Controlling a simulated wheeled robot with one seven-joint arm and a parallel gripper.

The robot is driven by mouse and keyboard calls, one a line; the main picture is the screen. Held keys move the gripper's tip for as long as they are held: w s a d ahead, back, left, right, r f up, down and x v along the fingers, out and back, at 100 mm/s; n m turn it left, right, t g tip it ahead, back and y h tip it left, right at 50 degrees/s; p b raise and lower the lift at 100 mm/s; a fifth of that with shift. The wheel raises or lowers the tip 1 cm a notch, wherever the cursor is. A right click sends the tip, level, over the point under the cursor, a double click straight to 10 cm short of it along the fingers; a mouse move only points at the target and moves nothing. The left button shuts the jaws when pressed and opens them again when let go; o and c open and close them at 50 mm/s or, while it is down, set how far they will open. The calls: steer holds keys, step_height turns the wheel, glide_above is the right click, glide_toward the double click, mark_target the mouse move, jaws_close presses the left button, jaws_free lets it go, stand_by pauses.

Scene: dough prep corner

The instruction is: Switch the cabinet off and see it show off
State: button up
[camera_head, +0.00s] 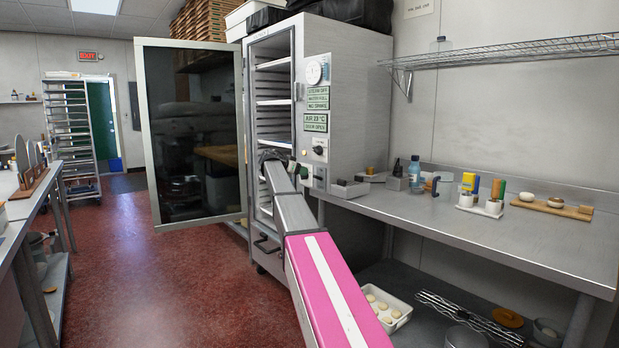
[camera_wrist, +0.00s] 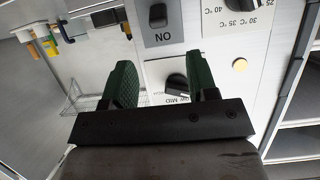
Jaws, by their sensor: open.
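The tall steel cabinet (camera_head: 345,95) stands in the middle of the head view with its glass door (camera_head: 192,130) swung open to the left. Its front has a round dial (camera_head: 316,72), small green-tinted text panels (camera_head: 316,122), one apparently reading door open, and a dark knob (camera_head: 319,150). In the wrist view, a black rocker switch (camera_wrist: 158,15) sits above a label that appears as ON upside down. A dark rotary knob (camera_wrist: 177,85) shows between the green fingers of my gripper (camera_wrist: 160,82). The fingers are apart, with nothing held; contact with the panel cannot be told.
A steel worktop (camera_head: 480,235) to the right holds a bottle (camera_head: 414,170), shakers and a wooden board (camera_head: 552,207). A wire shelf (camera_head: 510,50) hangs above. A white tray (camera_head: 388,307) lies on the lower shelf. The red floor at left is clear.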

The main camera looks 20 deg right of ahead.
mark_target(314, 176)
steer(key=x, duration=1)
steer(key=shift+d+f, duration=0.15)
steer(key=shift+f, duration=0.1)
steer(key=shift+c, duration=0.3)
steer(key=c, duration=0.9)
